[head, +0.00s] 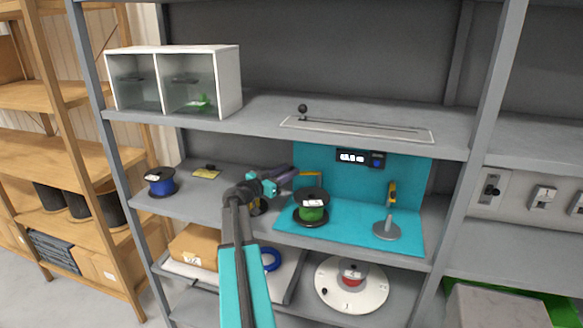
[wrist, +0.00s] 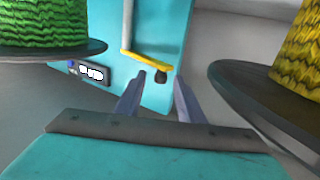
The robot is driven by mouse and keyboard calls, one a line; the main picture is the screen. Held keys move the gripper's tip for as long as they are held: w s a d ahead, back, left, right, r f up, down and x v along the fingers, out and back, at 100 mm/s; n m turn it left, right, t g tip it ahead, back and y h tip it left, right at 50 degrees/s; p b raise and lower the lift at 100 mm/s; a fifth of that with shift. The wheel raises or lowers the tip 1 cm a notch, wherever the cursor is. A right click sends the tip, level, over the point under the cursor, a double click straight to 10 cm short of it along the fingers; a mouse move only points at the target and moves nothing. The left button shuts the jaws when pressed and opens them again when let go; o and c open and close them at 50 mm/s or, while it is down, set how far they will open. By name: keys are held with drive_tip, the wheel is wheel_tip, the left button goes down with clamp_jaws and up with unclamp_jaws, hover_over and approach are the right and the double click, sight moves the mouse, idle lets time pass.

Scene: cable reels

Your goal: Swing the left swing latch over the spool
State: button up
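The left swing latch, a yellow bar on a pale post, stands against the teal panel behind the green spool (head: 312,213); its bar (head: 309,174) shows just past my gripper (head: 292,173). The wrist view appears upside down. There the latch bar (wrist: 146,60) ends in a dark knob (wrist: 162,76). My gripper (wrist: 162,77) is open, its purple-grey fingers apart with the knob between or just beyond the tips; contact is unclear. The green spool (wrist: 45,25) is at the upper left, a yellow spool (wrist: 302,48) at the right. Another yellow latch (head: 392,191) stands farther right.
A small display (head: 360,158) is on the teal panel (head: 405,170). A grey disc with a post (head: 387,231) stands right of the green spool. A blue spool (head: 160,182) sits at the left of the shelf. The shelf above (head: 265,118) overhangs the gripper.

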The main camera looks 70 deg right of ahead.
sight(292, 167)
drive_tip(key=shift+p+x, duration=0.4)
drive_tip(key=shift+x, duration=1.1)
drive_tip(key=shift+c, duration=0.3)
